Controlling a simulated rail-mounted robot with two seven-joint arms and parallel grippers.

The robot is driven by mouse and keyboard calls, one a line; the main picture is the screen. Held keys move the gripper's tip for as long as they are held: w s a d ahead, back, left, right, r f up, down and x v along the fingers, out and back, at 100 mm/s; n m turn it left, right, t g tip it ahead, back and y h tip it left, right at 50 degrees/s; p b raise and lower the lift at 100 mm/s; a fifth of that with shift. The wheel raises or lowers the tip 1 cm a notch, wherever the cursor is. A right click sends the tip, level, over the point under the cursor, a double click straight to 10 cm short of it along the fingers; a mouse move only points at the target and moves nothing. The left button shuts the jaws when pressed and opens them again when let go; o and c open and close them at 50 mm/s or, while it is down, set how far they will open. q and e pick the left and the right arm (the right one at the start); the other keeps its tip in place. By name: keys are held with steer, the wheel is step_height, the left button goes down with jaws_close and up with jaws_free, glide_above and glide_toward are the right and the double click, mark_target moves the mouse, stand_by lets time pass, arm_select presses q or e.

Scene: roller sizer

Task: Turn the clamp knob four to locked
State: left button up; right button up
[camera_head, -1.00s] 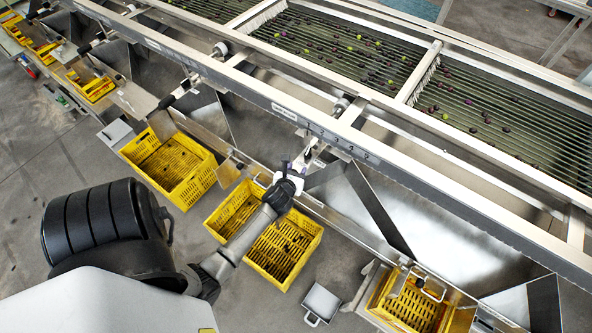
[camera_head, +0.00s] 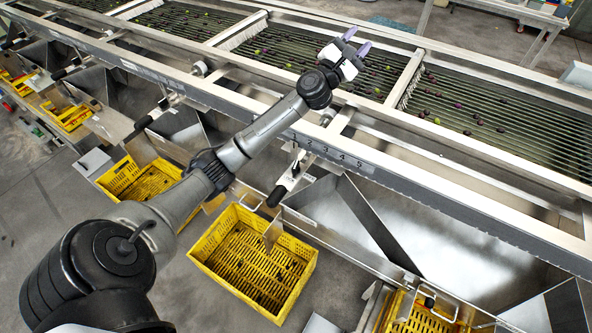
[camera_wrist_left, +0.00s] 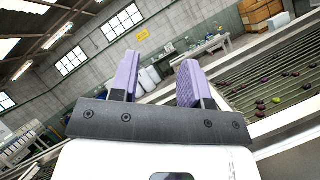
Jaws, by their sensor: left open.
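My left gripper (camera_head: 356,42) is raised over the far part of the roller bed, with two purple fingers apart and nothing between them. The fingers also show in the left wrist view (camera_wrist_left: 158,80), open against the far wall. Silver round knobs sit along the front rail, one (camera_head: 327,116) just right of my forearm and another (camera_head: 198,68) further left. A lever with a black handle (camera_head: 277,196) hangs below the numbered beam (camera_head: 325,150). I cannot tell which of these is clamp knob four or its setting. My right gripper is not in view.
Green, purple and dark olives lie on the roller bed (camera_head: 480,130). Yellow crates (camera_head: 300,283) stand below the metal chutes (camera_head: 345,205). The long metal beam runs between my shoulder and the rollers. A table (camera_head: 525,15) stands at the back right.

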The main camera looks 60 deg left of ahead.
arm_select(q)
steer(key=d+m+h, duration=0.2)
steer(key=m+h, duration=0.4)
steer(key=m, duration=0.2)
steer(key=m+g+h+b, duration=0.1)
steer(key=m+g+h, duration=0.1)
steer(key=m+g, duration=1.3)
glide_above(296, 164)
steer(key=w+d, duration=0.4)
steer(key=w, duration=0.5)
steer(key=shift+n+g, duration=0.8)
steer(key=f, duration=2.5)
steer(key=shift+s+f, duration=0.1)
steer(key=shift+s, duration=0.15)
steer(key=s+a+f+g+y, duration=0.35)
steer(key=s+g, duration=0.25)
steer(key=s, duration=0.3)
steer(key=shift+h, duration=0.45)
steer(key=f+b, duration=0.1)
steer(key=f, duration=0.5)
steer(key=f+b, duration=0.1)
steer(key=f, duration=0.4)
steer(key=shift+w+a+f, duration=0.2)
steer(key=shift+f, duration=1)
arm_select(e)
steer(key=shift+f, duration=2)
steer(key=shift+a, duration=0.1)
